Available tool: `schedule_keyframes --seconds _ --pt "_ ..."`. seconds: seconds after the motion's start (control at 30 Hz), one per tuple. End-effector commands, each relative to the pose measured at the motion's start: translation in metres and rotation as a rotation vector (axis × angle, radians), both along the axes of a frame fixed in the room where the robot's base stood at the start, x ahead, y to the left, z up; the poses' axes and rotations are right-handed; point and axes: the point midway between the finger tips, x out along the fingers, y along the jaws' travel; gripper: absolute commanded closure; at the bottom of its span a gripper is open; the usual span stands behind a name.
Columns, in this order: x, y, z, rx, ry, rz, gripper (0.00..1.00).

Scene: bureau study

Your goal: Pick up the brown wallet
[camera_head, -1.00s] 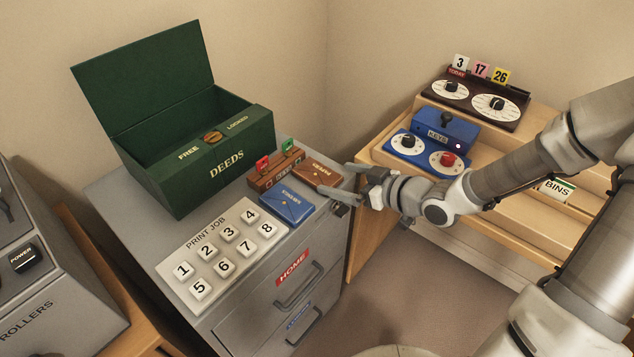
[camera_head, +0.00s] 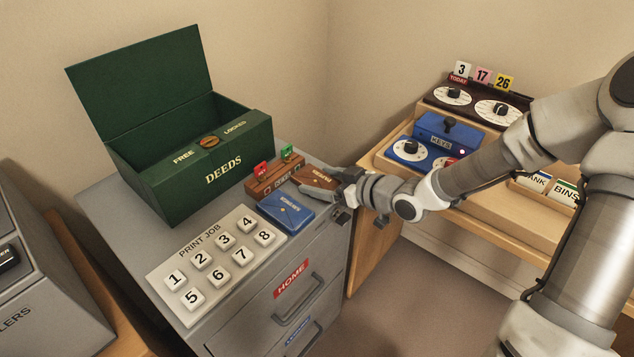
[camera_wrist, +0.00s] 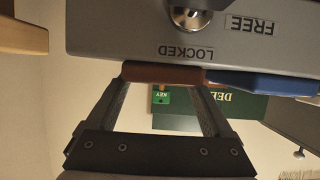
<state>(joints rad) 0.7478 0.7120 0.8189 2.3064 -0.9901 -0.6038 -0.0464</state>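The brown wallet (camera_head: 314,179) lies flat on the grey cabinet top near its right edge, beside the blue wallet (camera_head: 286,211). My gripper (camera_head: 319,182) reaches in from the right, with one finger along each side of the brown wallet in the head view. In the wrist view, which is upside down, the brown wallet (camera_wrist: 162,74) shows as a thin edge between the spread fingertips (camera_wrist: 163,84). The gripper is open. I cannot tell whether the fingers touch the wallet.
A brown holder with red and green tags (camera_head: 274,179) stands just behind the wallet. The open green DEEDS box (camera_head: 215,160) is behind left. The PRINT JOB panel (camera_head: 212,273) lies in front left. A wooden desk with a blue KEYS box (camera_head: 447,137) is at right.

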Motion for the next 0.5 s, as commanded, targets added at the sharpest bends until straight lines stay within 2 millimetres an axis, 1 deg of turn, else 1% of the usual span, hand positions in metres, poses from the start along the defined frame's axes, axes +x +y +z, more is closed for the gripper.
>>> schedule_keyframes --seconds 0.03,0.3,0.5 --pt "-0.0001 -0.0002 0.0 0.0 0.0 0.0 0.25" --pt "-0.0003 -0.0003 -0.0002 0.0 0.0 0.0 0.74" --pt "-0.0002 -0.0003 0.0002 0.0 0.0 0.0 0.74"
